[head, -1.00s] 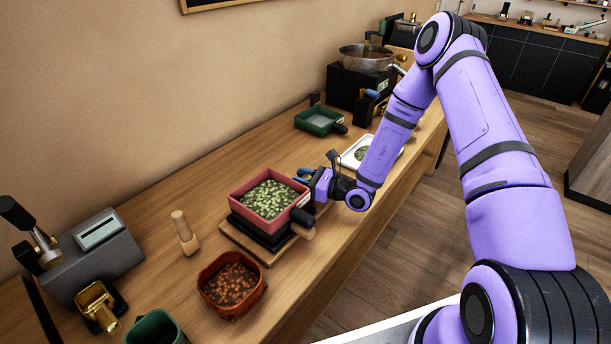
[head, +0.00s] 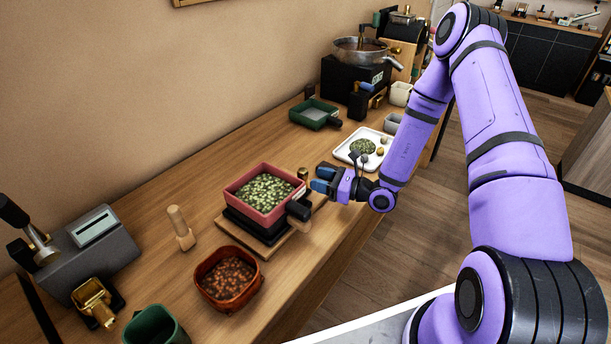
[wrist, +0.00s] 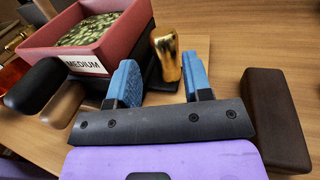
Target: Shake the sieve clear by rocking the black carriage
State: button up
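The black carriage (head: 252,225) sits on a wooden base on the bench, under a square red sieve (head: 233,187) holding green beans. In the wrist view the sieve (wrist: 126,35) bears a "MEDIUM" label, and a black handle sticks out from it. A brass knob (wrist: 166,55) stands beside the carriage, and it shows in the head view (head: 302,173). My gripper (head: 321,179) is open and empty, to the right of the knob. Its blue fingers point toward the knob without visibly gripping it. Whether a finger touches it I cannot tell.
A brown bowl of reddish beans (head: 207,291) stands close in front. A white tray (head: 346,152) and a green sieve (head: 300,118) lie behind. A dark brown block (wrist: 277,125) is near my gripper's right side.

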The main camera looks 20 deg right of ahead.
aim_at(303, 177)
jog(key=shift+v, duration=1.5)
jog(key=shift+o, duration=1.4)
jog(key=shift+f, duration=0.1)
jog(key=shift+s+d+f, duration=0.25)
jog(key=shift+d+f, duration=0.1)
jog(key=shift+f, duration=0.05)
jog(key=shift+s+d+f, duration=0.2)
jog(key=shift+d, duration=0.35)
jog(key=shift+x, duration=5.35)
jog(key=shift+c, duration=0.4)
